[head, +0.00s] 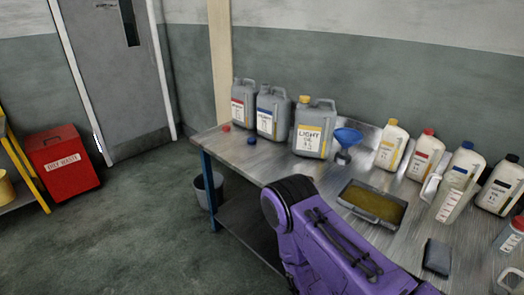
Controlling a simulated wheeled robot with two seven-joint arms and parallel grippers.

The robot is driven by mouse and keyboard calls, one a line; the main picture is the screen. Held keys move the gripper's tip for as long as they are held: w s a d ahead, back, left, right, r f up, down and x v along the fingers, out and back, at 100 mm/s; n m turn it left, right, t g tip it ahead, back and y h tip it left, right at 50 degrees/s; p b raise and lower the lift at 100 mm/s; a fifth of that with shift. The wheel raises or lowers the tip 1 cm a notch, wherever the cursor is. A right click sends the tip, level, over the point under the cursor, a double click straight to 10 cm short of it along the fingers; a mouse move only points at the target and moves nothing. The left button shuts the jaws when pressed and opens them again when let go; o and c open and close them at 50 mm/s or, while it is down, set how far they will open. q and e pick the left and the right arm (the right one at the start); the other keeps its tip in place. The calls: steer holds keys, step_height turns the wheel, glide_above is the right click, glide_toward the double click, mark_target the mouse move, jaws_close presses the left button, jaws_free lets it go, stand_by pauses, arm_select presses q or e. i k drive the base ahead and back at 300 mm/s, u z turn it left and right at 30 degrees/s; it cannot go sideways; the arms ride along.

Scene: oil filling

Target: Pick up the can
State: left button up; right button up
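Three grey cans stand upright in a row on the metal workbench (265,168). The can with the red label (243,102) is at the left, the can with the blue label (271,113) in the middle. The can with the yellow label (315,128), marked "LIGHT", is nearest and has a yellow cap on. A red cap (226,128) and a blue cap (253,141) lie on the bench in front of the cans. A purple link of my arm reaches over the bench's front edge below the cans, apart from them. Neither gripper shows in this view.
A blue funnel (348,136) stands right of the yellow-labelled can. A shallow tray (371,203) of yellowish liquid and several white bottles (423,155) fill the right side. A grey bucket (208,190) and a red waste bin (63,163) stand left of the bench; floor between is clear.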

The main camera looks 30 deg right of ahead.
mark_target(314, 124)
steer(key=u, duration=0.45)
steer(key=k, duration=0.65)
steer(key=u, duration=0.55)
steer(key=i, duration=2.25)
steer(key=z, duration=0.6)
steer(key=i, duration=1.25)
steer(key=z, duration=1.8)
steer(key=i, duration=0.95)
steer(key=z, duration=0.85)
